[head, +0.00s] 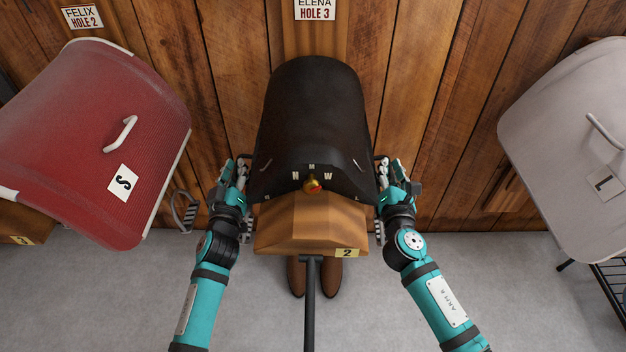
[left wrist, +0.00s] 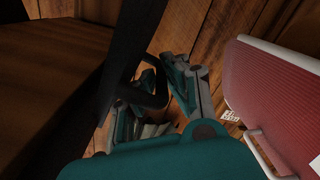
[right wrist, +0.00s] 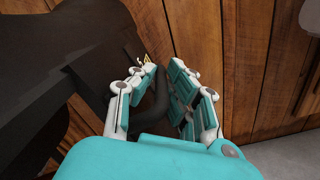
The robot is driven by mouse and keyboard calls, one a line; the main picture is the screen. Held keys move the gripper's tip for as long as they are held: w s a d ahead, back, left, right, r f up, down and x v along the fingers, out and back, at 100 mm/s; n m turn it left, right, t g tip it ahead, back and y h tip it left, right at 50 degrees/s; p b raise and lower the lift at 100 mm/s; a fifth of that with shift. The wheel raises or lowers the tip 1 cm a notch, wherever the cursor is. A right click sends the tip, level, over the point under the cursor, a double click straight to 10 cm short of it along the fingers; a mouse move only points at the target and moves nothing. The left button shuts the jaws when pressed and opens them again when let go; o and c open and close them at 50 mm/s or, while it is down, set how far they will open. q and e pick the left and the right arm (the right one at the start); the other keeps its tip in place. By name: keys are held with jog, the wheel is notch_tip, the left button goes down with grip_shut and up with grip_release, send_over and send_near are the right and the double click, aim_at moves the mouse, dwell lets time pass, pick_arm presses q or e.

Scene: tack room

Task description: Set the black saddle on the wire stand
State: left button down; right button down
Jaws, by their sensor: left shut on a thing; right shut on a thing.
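The black saddle (head: 315,115) is in the middle of the head view, over a wooden block marked 2 (head: 300,225). I cannot tell whether it rests on the block or is just above it. Its near edge bears small white letters and a brass and red knob (head: 313,184). My left gripper (head: 236,178) is shut on a dark loop (left wrist: 157,98) at the saddle's left side. My right gripper (head: 390,180) is shut on a matching loop (right wrist: 158,105) at its right side. A black wire frame (head: 610,282) shows partly at the right edge; its upper part is hidden.
A red saddle-shaped piece marked S (head: 95,130) is at the left, a grey one marked L (head: 575,150) at the right. A wooden wall (head: 440,120) stands behind. Brown boots (head: 331,278) are below the block, and a stirrup (head: 184,210) hangs at the left.

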pick_arm(q)
jog(key=shift+a, duration=0.1)
